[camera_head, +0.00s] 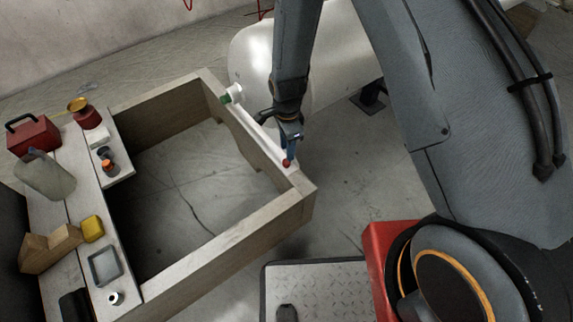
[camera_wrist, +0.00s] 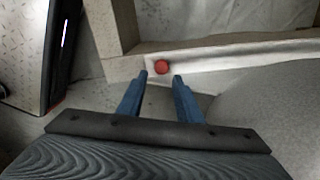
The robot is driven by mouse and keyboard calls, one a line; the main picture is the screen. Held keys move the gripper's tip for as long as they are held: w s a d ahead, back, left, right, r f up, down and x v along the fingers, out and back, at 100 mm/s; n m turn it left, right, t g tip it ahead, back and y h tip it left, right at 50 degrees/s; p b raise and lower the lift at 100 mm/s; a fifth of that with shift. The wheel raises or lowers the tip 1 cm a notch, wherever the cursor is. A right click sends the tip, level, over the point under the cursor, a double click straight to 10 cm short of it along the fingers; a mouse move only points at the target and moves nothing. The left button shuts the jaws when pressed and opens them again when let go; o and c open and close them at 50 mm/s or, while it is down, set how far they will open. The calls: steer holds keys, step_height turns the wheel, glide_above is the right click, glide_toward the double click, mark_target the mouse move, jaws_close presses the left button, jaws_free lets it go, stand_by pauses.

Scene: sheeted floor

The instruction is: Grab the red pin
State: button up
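The red pin (camera_head: 286,163) shows as a small red round end at the near right corner of the wooden frame, on its white strip. In the wrist view the red pin (camera_wrist: 161,67) sits on the pale strip, just beyond and between my fingertips. My gripper (camera_head: 288,146) is right above the pin in the head view. In the wrist view my gripper (camera_wrist: 161,76) has its two blue fingers apart with a clear gap between them. Whether a finger touches the pin cannot be told.
The wooden frame (camera_head: 228,240) surrounds open floor. A green-tipped white fitting (camera_head: 234,94) lies on its far right edge. A red box (camera_head: 33,135) and a yellow block (camera_head: 92,229) sit on the left boards.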

mark_target(286, 166)
steer(key=shift+w+a+f+b, duration=0.1)
steer(key=shift+f+b, duration=0.75)
steer(key=shift+f, duration=2.55)
steer(key=shift+c, duration=0.4)
jaws_close()
